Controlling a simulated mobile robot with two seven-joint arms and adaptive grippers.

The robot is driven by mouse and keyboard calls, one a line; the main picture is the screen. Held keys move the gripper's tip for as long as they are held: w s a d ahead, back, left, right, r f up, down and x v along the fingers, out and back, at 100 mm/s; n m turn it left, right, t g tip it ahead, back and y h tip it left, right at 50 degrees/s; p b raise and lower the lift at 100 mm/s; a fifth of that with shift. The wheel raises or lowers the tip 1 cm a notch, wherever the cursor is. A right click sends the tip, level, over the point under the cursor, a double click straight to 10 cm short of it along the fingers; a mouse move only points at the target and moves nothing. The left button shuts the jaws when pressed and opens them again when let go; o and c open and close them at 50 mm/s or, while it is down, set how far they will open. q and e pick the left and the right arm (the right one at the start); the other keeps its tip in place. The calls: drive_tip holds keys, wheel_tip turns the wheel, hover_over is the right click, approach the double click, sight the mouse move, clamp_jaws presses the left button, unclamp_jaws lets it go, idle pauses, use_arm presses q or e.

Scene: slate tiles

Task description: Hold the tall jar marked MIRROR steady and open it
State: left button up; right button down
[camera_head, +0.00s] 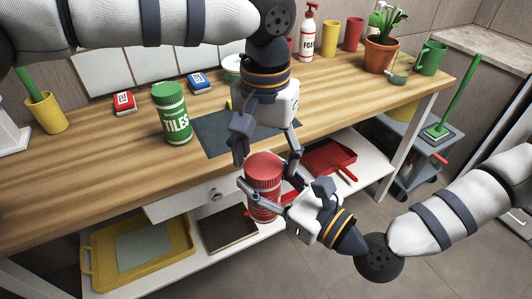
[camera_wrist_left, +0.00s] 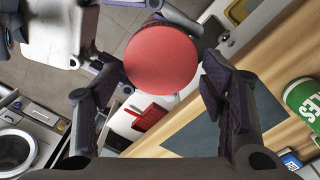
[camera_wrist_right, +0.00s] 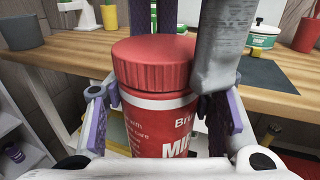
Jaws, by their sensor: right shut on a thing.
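The tall red jar (camera_head: 264,206) has a red ribbed lid (camera_head: 263,168) on it and stands upright in front of the table edge. In the right wrist view, its white label lettering begins "MI" on the jar body (camera_wrist_right: 150,128); the rest is hidden. My right gripper (camera_wrist_right: 162,118) is shut around the jar's body below the lid. My left gripper (camera_head: 266,152) points down from above, open, with its fingers apart over the lid. In the left wrist view the round lid top (camera_wrist_left: 160,60) shows between and beyond the open fingers.
A green jar marked TILES (camera_head: 172,118) stands on the wooden table (camera_head: 75,170) beside a dark mat (camera_head: 213,130). Below are a drawer knob (camera_head: 215,195), a yellow tray (camera_head: 95,270) and a red dustpan (camera_head: 328,156). Cups and a potted plant (camera_head: 380,55) stand at the back right.

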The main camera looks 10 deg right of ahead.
use_arm(q)
wheel_tip(320, 180, up, 4)
drive_tip(key=shift+r, duration=0.25)
drive_tip(key=r, duration=0.2)
drive_tip(key=shift+s+a+r+n, duration=0.25)
drive_tip(key=shift+s+r+n, duration=0.05)
drive_tip(key=shift+s+r, duration=0.2)
drive_tip(key=shift+r, duration=0.05)
wheel_tip(320, 180, down, 8)
drive_tip(key=shift+r, duration=0.15)
